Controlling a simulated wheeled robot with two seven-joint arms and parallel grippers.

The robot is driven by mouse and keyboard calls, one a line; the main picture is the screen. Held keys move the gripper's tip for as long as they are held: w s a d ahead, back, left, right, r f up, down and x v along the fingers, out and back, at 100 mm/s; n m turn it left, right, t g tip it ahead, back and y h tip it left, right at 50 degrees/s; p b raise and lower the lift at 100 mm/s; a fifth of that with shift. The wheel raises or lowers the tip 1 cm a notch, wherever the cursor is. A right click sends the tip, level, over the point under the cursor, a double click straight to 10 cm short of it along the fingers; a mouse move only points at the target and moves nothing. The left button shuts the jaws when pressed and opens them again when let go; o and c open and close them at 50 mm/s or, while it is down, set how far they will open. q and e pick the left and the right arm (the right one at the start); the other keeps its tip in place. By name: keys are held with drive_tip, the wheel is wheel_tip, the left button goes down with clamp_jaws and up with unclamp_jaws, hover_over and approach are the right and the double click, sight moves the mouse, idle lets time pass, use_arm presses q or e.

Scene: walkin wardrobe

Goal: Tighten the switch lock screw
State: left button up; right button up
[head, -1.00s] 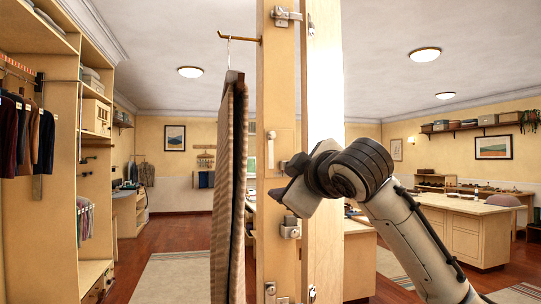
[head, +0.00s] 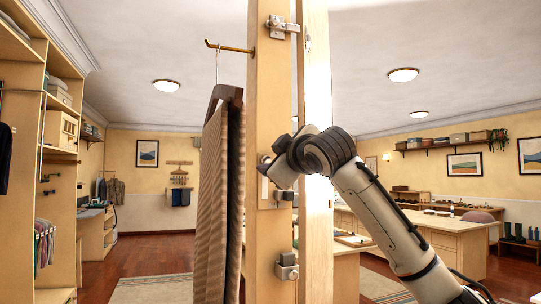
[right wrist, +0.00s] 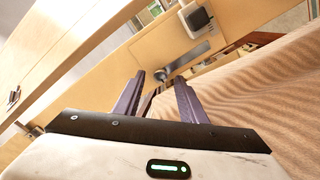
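A pale wooden door post (head: 270,105) stands upright in the middle of the head view. My right gripper (head: 265,168) is up against its front face, at the height of the switch lock, whose plate (head: 268,195) is mostly hidden behind it. In the right wrist view a grey metal lever (right wrist: 190,57) with a rounded end lies on the wood just beyond the fingertips. My right gripper (right wrist: 160,77) has its two dark fingers apart, with the lever's rounded end showing between the tips. I cannot make out the screw itself or any contact. My left gripper is not in view.
A striped garment (head: 220,195) on a hanger hangs from a brass hook (head: 228,47) close left of the post; it fills the right of the wrist view (right wrist: 255,95). Metal latches sit above (head: 280,27) and below (head: 287,268) the gripper. Shelves stand at left, a workbench (head: 450,235) at right.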

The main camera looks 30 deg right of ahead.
drive_tip(key=shift+w+d, duration=0.1)
drive_tip(key=shift+w, duration=0.5)
clamp_jaws()
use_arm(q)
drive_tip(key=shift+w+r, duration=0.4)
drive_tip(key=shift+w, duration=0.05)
use_arm(e)
drive_tip(key=shift+f, duration=0.1)
